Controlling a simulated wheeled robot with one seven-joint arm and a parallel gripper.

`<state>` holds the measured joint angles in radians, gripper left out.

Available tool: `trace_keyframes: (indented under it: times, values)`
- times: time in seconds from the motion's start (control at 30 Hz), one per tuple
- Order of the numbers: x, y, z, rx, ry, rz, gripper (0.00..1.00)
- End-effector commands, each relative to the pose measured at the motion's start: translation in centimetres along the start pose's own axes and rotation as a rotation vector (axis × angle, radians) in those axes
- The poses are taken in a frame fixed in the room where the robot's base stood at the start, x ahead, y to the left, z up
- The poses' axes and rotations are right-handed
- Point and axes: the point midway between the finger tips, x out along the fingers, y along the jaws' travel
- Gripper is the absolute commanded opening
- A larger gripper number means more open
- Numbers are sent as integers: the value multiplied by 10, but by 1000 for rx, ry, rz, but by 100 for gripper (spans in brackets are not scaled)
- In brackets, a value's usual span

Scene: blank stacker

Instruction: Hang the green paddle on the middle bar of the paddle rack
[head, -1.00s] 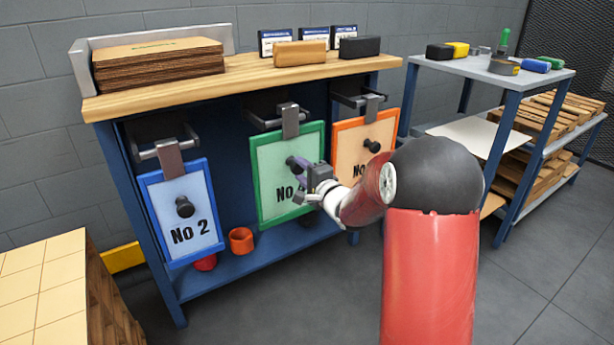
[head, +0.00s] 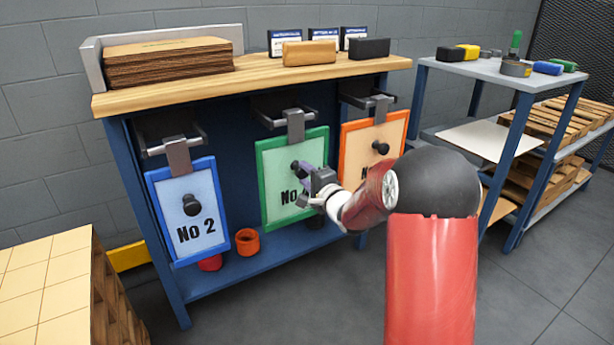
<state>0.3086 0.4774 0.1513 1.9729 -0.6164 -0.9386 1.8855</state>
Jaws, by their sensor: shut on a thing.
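The green paddle (head: 277,173), a white board with a green frame and a black knob (head: 299,165), is upright at the middle of the rack. Its grey hook (head: 294,125) is at the middle bar (head: 272,125); I cannot tell whether its weight rests there. My gripper (head: 304,180) is at the paddle's front by the knob, shut on the paddle's knob, though the contact is partly hidden. My gripper covers part of the "No" label. The blue paddle (head: 196,212), "No 2", hangs on the left bar, and the orange paddle (head: 372,152) on the right bar.
The rack is under a wooden bench top (head: 250,72) carrying a stack of brown sheets (head: 165,62) and small blocks. Orange and red cups (head: 247,242) stand on the lower shelf. A pallet stack (head: 45,290) is at front left, a metal shelf (head: 490,72) at right.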

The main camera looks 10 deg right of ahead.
Motion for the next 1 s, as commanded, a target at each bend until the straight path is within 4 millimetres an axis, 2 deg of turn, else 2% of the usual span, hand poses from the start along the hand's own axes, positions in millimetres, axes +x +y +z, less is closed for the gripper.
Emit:
trace_keyframes:
  times: [0.13, 0.17, 0.33, 0.67, 0.77, 1.0]
  values:
    - [1, -3, 0, -2, -1, -6, 0]
    - [1, -3, 0, -2, -1, -6, 40]
    - [0, -2, 0, -1, -1, -5, 62]
    - [-4, 2, 0, 1, 1, 5, 63]
    - [-16, 1, -1, 0, 2, 3, 63]
    - [-57, 0, 0, -1, 2, 0, 63]
